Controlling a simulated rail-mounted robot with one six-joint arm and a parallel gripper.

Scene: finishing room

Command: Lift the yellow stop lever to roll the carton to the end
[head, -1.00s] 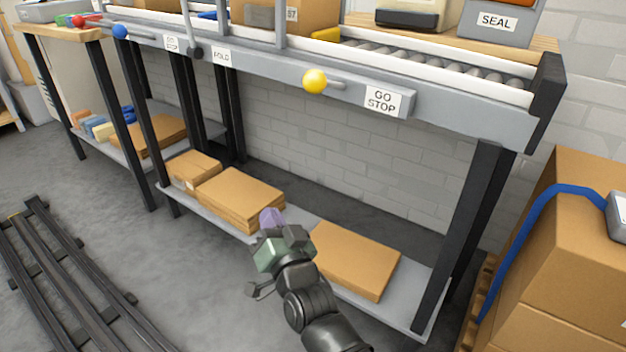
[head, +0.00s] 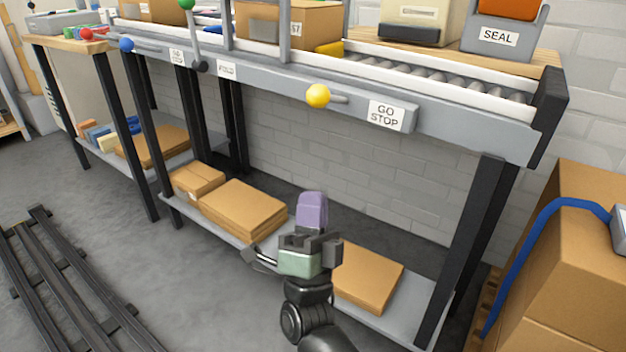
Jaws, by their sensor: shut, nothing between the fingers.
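The yellow stop lever's ball (head: 318,96) is on the front rail, left of the GO/STOP plate (head: 387,115). Its short grey arm lies about level, running right toward the plate. The carton (head: 300,22) sits on the conveyor, behind grey upright bars. A yellow block (head: 330,48) stands at the carton's right lower side. My gripper (head: 312,198) points up below the lever, clear of it, over the lower shelf. Its purple fingers are shut and empty. The back of the carton is hidden.
Bare rollers (head: 440,75) run right to a black end post (head: 548,108). A green-knobbed lever (head: 187,5) and a blue knob (head: 127,44) are further left. Flat cartons (head: 240,208) lie on the lower shelf. Stacked boxes (head: 580,225) stand at right.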

